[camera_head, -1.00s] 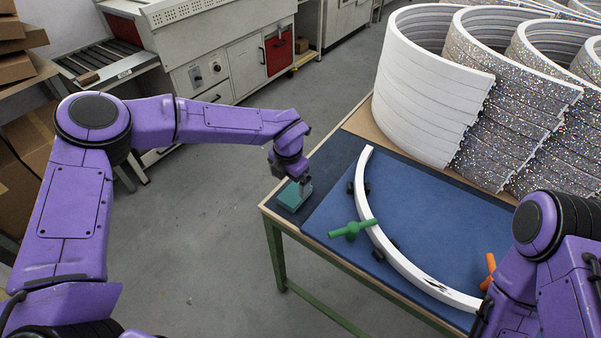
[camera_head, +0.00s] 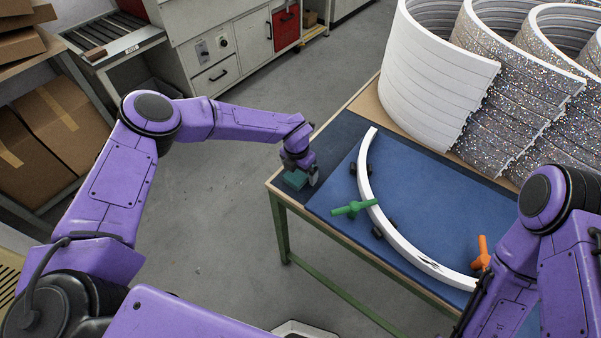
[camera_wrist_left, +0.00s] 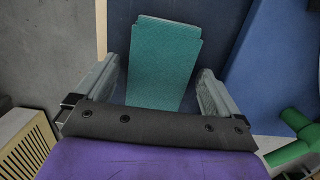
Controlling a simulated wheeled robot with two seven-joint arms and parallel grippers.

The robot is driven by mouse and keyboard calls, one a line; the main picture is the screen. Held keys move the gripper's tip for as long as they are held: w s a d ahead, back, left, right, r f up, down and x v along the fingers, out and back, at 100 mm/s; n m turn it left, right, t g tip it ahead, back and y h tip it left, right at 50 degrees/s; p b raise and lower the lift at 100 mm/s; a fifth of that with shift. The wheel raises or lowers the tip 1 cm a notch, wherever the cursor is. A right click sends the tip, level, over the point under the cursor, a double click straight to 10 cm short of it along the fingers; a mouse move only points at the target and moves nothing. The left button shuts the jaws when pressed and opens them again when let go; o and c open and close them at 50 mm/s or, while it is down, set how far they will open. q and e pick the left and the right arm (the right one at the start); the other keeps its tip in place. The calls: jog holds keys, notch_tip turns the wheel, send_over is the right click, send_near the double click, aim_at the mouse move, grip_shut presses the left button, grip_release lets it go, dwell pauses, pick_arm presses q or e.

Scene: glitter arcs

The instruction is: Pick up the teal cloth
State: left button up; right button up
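The teal cloth (camera_head: 294,180) lies on the dark strip at the left corner of the blue-topped table. It looks like a small folded pad. My left gripper (camera_head: 307,178) is over it, partly covering it in the head view. In the left wrist view the cloth (camera_wrist_left: 163,60) lies between the two grey fingers, with a gap on each side. The left gripper (camera_wrist_left: 158,88) is open and holds nothing. My right arm shows at the right of the head view, but its gripper is out of sight.
A white curved strip (camera_head: 381,221) lies on the blue mat (camera_head: 430,195), with a green clamp-like handle (camera_head: 354,208) and an orange one (camera_head: 482,254) beside it. Large white and glittery arcs (camera_head: 430,85) stand at the table's back. Grey floor is clear left of the table.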

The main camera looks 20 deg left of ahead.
pick_arm(q)
jog(key=c, duration=0.9)
jog(key=shift+c, duration=0.2)
jog(key=shift+w+r, duration=0.1)
jog(key=shift+r, duration=0.4)
jog(key=s+r+b, duration=0.1)
jog(key=r, duration=0.1)
jog(key=s+r+b, duration=0.1)
jog(key=s+r, duration=0.1)
jog(key=r, duration=0.1)
jog(key=s+r+b, duration=0.1)
jog(key=s+r, duration=0.1)
jog(key=shift+d+r, duration=0.3)
jog(key=s+d+r+b, duration=0.1)
jog(key=s+r, duration=0.3)
jog(key=s, duration=0.5)
jog(key=shift+r+b, duration=0.2)
jog(key=shift+b, duration=0.65)
